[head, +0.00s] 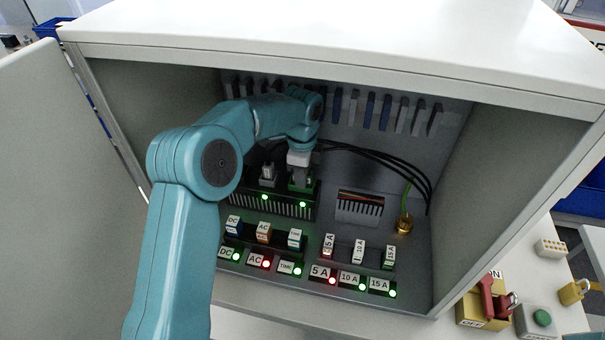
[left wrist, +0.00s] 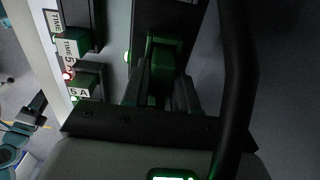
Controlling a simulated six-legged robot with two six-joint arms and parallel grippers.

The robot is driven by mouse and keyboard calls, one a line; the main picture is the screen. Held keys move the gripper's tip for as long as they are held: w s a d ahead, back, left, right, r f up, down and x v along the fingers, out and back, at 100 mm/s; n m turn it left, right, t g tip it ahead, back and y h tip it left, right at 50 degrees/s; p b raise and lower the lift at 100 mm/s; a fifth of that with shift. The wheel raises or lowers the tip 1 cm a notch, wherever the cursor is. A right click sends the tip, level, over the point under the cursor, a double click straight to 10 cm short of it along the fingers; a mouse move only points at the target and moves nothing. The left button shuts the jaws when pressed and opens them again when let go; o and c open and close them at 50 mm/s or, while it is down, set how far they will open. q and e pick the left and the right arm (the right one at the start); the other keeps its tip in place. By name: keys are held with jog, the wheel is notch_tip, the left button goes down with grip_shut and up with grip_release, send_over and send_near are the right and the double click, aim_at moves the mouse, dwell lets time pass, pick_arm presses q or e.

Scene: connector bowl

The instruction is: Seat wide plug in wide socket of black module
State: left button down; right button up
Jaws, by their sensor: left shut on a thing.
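The black module (head: 285,209) sits on the cabinet floor, with two lit green lamps on its front. My left gripper (head: 300,178) points down over the right part of the module. It is shut on a green plug, which I take to be the wide plug (left wrist: 163,62); it shows between the two dark fingers in the left wrist view. Green also shows at the module just under the fingertips. The fingers hide the mating face, so I cannot tell how deep the plug sits. A second, grey plug (head: 267,172) stands at the module's left.
Labelled breakers (head: 264,233) with lit lamps stand in front of the module. A slotted block (head: 359,207) and a brass gland (head: 403,224) are to the right. Black cables (head: 385,160) arch behind. Cabinet walls and roof (head: 330,45) enclose the arm.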

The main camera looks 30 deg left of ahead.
pick_arm(q)
jog(key=c, duration=1.2)
grip_release()
jog(key=shift+s+f, duration=0.25)
jog(key=shift+f, duration=0.35)
jog(key=shift+c, duration=0.2)
jog(key=o, duration=0.4)
jog(key=shift+f, duration=0.15)
jog(key=shift+c, duration=0.2)
notch_tip(320, 180, up, 14)
jog(key=p, duration=0.1)
jog(key=shift+w, duration=0.15)
jog(key=shift+w+a+f, duration=0.1)
jog(key=shift+f, duration=0.1)
jog(key=shift+r, duration=0.1)
